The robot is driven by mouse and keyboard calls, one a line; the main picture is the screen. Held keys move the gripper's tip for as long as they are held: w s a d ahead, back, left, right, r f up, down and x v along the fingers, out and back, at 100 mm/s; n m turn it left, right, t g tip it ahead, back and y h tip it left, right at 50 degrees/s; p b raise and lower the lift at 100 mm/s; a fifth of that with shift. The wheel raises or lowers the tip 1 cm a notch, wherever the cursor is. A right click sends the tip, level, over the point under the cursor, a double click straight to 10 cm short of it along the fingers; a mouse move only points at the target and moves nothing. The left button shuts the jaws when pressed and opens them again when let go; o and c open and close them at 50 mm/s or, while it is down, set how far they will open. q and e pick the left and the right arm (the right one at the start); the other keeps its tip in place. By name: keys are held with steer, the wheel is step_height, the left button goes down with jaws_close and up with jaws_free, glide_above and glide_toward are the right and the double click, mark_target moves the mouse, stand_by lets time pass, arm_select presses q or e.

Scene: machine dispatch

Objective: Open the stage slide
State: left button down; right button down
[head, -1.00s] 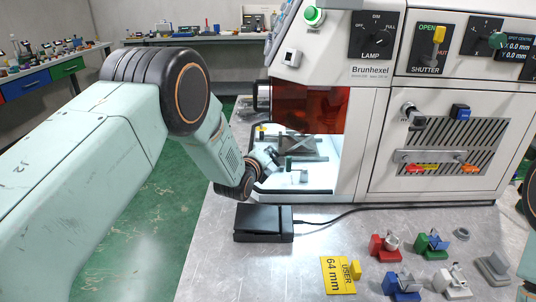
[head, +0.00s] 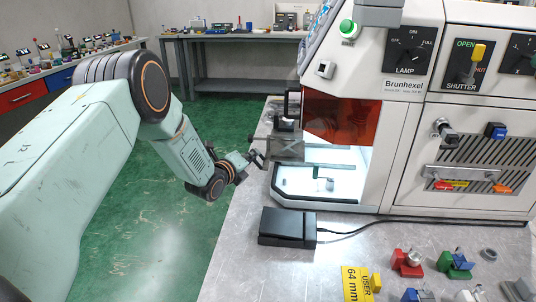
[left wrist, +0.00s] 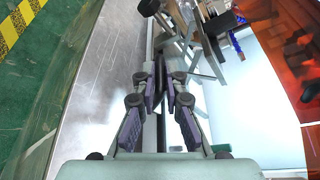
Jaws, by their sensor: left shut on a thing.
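The stage slide (head: 285,148) is a grey metal carriage at the left side of the Brunhexel machine. It sticks out leftward past the bright chamber. In the left wrist view the slide's grey frame (left wrist: 188,48) shows just beyond the fingers. My left gripper (head: 257,158) is at the slide's outer left end, shut on it. In the left wrist view the gripper (left wrist: 160,78) has its fingertips close together at a thin part, mostly hidden between them. My right gripper is not in view.
The machine (head: 405,120) has an orange-red window (head: 340,118) over its lit chamber (head: 325,180). A black box (head: 287,227) with a cable stands in front. Several coloured parts and a yellow 64 mm card (head: 356,283) lie at lower right. Green floor is open to the left.

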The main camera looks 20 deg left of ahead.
arm_select(q)
steer(key=shift+s+a+f, duration=0.1)
steer(key=shift+s+a, duration=0.1)
steer(key=shift+a, duration=0.35)
steer(key=shift+s+a, duration=0.15)
steer(key=shift+a, duration=0.4)
steer(key=c, duration=1.4)
jaws_free()
steer(key=shift+s, duration=0.1)
steer(key=v, duration=1.1)
steer(key=shift+s, duration=0.4)
